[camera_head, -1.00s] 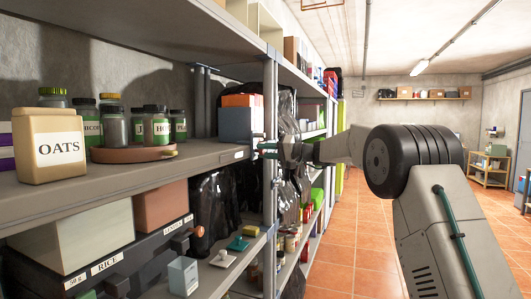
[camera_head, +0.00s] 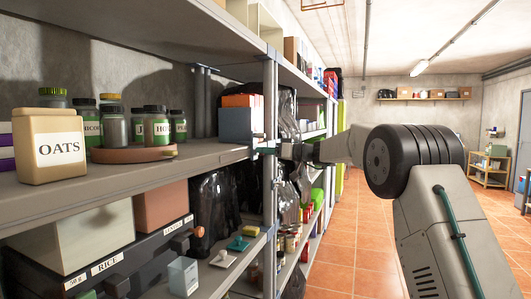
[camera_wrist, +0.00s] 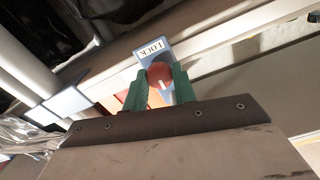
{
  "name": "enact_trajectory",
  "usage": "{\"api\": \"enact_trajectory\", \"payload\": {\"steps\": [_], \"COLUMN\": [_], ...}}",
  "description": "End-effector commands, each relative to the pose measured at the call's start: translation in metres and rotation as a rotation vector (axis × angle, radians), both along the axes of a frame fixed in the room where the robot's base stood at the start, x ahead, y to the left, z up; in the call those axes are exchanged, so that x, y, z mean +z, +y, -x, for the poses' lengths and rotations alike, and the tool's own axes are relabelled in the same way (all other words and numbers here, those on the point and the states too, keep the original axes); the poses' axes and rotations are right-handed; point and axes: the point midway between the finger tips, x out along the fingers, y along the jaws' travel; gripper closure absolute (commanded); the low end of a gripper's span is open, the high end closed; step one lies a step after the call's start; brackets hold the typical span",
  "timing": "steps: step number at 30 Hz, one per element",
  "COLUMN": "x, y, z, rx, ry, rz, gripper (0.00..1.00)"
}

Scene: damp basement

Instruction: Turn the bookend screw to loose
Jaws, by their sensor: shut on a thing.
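A round red knob (camera_wrist: 160,72), the screw, shows in the wrist view with a pale mark on it. A blue-grey plate (camera_wrist: 142,54) labelled LOCK lies just beyond it. My gripper (camera_wrist: 160,80) has its green fingers on either side of the knob, shut on it. In the head view my gripper (camera_head: 267,150) is at the shelf's front edge beside the upright post, and the knob is hidden there. A dark upright plate (camera_head: 203,100), perhaps the bookend, stands on the shelf (camera_head: 205,158). The screw's exact turn is hard to tell.
Left on the shelf stand an OATS container (camera_head: 54,152) and several jars on a brown round tray (camera_head: 133,154). A blue-grey box (camera_head: 240,124) stands just behind my gripper. The metal post (camera_head: 269,95) is very close. The tiled aisle (camera_head: 345,225) is clear.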

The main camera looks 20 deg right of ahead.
Motion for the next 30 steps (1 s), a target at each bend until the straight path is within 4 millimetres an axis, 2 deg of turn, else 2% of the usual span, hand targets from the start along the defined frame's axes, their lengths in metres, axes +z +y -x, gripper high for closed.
{"api": "enact_trajectory", "payload": {"steps": [19, 20, 21, 22, 30], "x": [-0.0014, -0.0014, -0.0013, -0.0013, -0.0004], "y": [-0.0008, -0.0008, -0.0008, -0.0006, -0.0003], "z": [-0.0003, -0.0003, -0.0003, -0.0002, 0.0003], "rx": [-0.002, -0.002, -0.002, -0.001, 0.000], "ry": [-0.039, -0.039, -0.039, -0.039, -0.040], "rz": [0.030, 0.030, 0.030, 0.030, 0.029], "gripper": [0.96, 0.68, 0.57, 0.51, 0.51]}}
